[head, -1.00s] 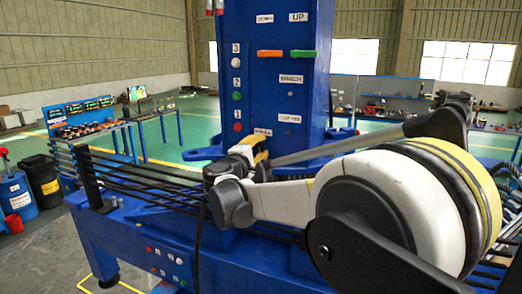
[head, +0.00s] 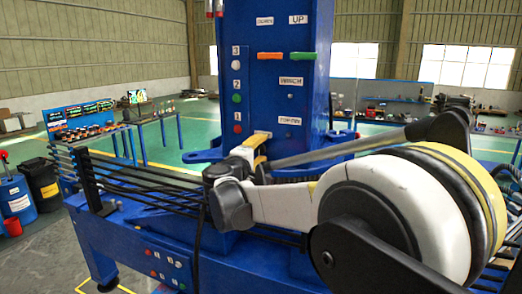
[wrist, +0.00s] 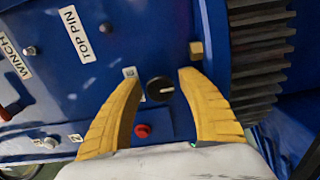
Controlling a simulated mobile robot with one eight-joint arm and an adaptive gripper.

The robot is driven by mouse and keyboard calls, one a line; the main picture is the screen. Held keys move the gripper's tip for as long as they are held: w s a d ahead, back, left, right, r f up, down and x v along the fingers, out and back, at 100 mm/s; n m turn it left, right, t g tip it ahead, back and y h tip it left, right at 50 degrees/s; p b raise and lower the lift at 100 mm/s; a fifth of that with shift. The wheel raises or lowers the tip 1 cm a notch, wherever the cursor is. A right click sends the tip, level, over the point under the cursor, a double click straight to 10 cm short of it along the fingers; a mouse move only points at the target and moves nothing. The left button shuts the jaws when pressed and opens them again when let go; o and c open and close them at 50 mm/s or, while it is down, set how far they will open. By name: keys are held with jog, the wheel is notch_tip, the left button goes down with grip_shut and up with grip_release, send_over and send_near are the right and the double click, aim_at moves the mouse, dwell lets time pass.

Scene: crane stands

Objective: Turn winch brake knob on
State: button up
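The brake knob (wrist: 160,89) is a small round black knob with a white pointer line on the blue panel, seen in the wrist view. The line points to the right in that picture. My gripper (wrist: 159,80) is open, with one yellow finger on each side of the knob. Gaps show between the knob and both fingers, and it is not gripped. A label beside the knob is mostly hidden by the left finger. In the head view my gripper (head: 257,146) is at the lower part of the blue column (head: 270,100), and the knob is hidden there.
A red button (wrist: 142,130) sits just below the knob, between the fingers. A brass-coloured block (wrist: 196,50) is close to the right fingertip, and a ribbed dark part (wrist: 262,55) lies further right. The TOP PIN label (wrist: 77,34) is at the upper left.

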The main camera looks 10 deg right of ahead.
dwell(0.3)
jog(key=v, duration=1.2)
